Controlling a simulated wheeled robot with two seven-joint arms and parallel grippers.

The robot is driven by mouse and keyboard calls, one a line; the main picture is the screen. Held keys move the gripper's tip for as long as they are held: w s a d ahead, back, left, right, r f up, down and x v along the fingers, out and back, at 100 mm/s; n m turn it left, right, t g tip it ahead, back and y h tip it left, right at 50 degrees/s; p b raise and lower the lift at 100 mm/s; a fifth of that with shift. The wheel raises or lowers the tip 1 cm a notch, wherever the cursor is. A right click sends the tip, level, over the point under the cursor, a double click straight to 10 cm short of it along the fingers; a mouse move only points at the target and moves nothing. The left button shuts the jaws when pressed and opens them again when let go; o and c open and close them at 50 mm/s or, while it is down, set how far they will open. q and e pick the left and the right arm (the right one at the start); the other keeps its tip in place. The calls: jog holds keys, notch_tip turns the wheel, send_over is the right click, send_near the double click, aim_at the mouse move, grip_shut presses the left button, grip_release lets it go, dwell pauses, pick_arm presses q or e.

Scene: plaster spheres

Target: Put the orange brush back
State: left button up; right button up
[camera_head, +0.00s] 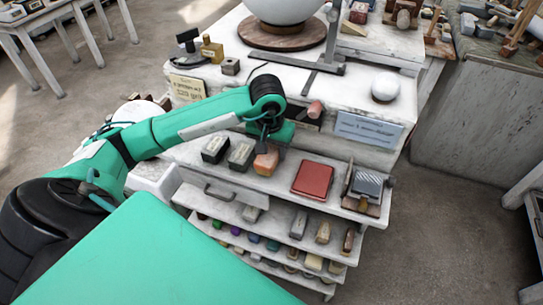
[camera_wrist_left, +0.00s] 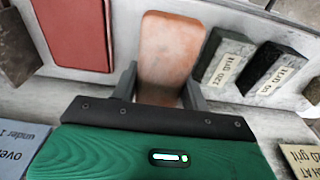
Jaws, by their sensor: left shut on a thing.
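An orange, round-ended block, which I take as the orange brush (camera_head: 266,162), is at my left gripper (camera_head: 268,146) over the upper pull-out shelf. In the left wrist view the brush (camera_wrist_left: 170,50) lies between the two fingers of the gripper (camera_wrist_left: 160,90), which is shut on it. No bristles show, and I cannot tell if its underside touches the shelf. It is between two dark-and-grey grit blocks (camera_head: 241,154) on the left and a red flat block (camera_head: 313,179) on the right. My right gripper is not in view.
A grey-topped block (camera_head: 367,187) stands at the shelf's right end. Lower shelves (camera_head: 290,240) hold several small blocks. Bare shelf shows around the brush.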

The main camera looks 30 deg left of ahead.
aim_at(270, 151)
pick_arm(q)
jog(key=shift+f+p, duration=0.4)
jog(key=shift+f, duration=1.65)
jog(key=o, duration=1.1)
jog(key=shift+c, duration=0.2)
jog(key=r+b, duration=0.1)
jog(key=r, duration=0.2)
jog(key=r+b, duration=0.1)
jog(key=r, duration=0.3)
jog(key=s+r+b, duration=0.1)
jog(key=r, duration=0.2)
jog(key=shift+s+d+r, duration=0.1)
jog(key=shift+d+r, duration=0.05)
jog(key=shift+r, duration=0.1)
jog(key=shift+s+r, duration=0.15)
jog(key=shift+r, duration=0.6)
